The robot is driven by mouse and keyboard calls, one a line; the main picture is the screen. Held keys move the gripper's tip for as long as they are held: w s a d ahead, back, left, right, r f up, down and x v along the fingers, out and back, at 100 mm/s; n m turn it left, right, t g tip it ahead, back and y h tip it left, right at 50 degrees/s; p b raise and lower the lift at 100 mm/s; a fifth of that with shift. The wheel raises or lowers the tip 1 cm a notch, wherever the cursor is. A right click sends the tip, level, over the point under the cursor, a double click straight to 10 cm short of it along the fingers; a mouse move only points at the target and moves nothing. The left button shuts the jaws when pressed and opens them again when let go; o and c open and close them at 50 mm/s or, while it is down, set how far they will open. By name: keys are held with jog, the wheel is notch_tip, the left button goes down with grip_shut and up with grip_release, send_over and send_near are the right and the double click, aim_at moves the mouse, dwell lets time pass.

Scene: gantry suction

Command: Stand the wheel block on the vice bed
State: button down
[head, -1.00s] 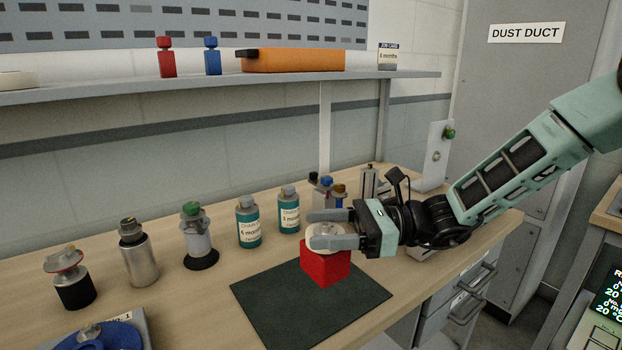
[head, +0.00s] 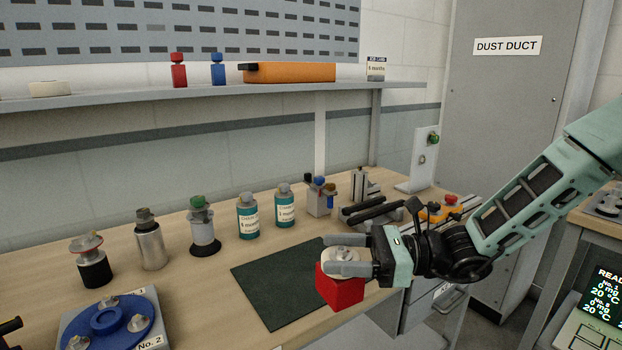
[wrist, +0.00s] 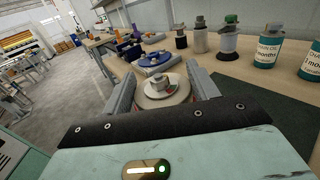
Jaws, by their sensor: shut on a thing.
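The wheel block is a red block (head: 342,290) with a pale round wheel (head: 341,256) and a metal hub on top. My gripper (head: 328,254) is shut on the wheel, one finger on each side, and the red part hangs upright below. In the wrist view the wheel (wrist: 163,92) sits between the two fingers (wrist: 163,85); the red part is mostly hidden. The block appears in the air near the bench's front edge, right of the dark mat. What looks like the vice, with dark bars (head: 368,213), lies behind my gripper; its bed is partly hidden.
A dark green mat (head: 275,295) lies left of the block. Several bottles and canisters, including a teal bottle (head: 248,218), stand in a row behind. A blue round fixture (head: 108,318) is at front left. A red button on an orange base (head: 440,212) is behind my arm.

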jog(key=s+d+f+m+t+h, duration=0.1)
jog(key=d+f+m+t+h, duration=0.7)
jog(key=d+f, duration=0.5)
jog(key=s+d+f+m+t+h, duration=0.1)
jog(key=d+f+m+t+h, duration=0.8)
jog(key=d+f, duration=0.5)
jog(key=shift+s+d+f+m+h, duration=0.35)
jog(key=shift+f+h, duration=0.35)
jog(key=shift+f, duration=0.15)
jog(key=shift+r, duration=0.1)
notch_tip(320, 180, up, 3)
jog(key=p, duration=0.3)
jog(key=shift+a+r, duration=0.1)
jog(key=shift+r, duration=0.05)
